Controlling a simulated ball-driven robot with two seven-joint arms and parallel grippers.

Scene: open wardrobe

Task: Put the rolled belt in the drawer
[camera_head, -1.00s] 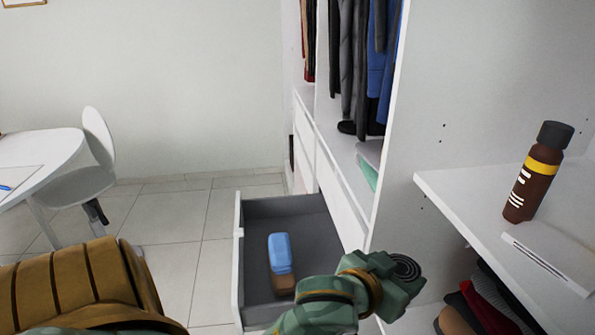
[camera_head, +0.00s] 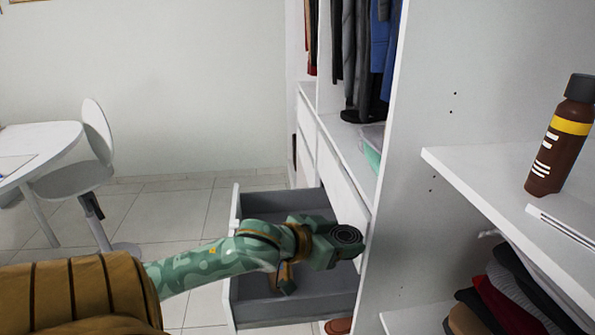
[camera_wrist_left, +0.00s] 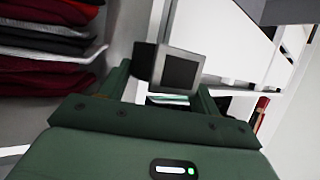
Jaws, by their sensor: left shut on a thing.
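The rolled belt (camera_head: 346,234) is a dark coil at the tip of my left gripper (camera_head: 328,245), which is shut on it. In the head view the gripper and belt appear over the right side of the open drawer (camera_head: 330,282), near the white wardrobe panel. The drawer has a grey inside and a white front. My arm crosses in front of it and hides much of its inside. In the left wrist view a dark, square-looking piece (camera_wrist_left: 181,70) shows between the fingers; I cannot tell if it is the belt. My right gripper is not in view.
A brown bottle (camera_head: 560,140) stands on the white shelf (camera_head: 480,185) at right, with folded clothes (camera_head: 505,300) below. Hanging clothes (camera_head: 365,55) are above the drawers. A brown piece (camera_head: 287,279) shows below my gripper in the drawer. A chair (camera_head: 95,150) stands at left.

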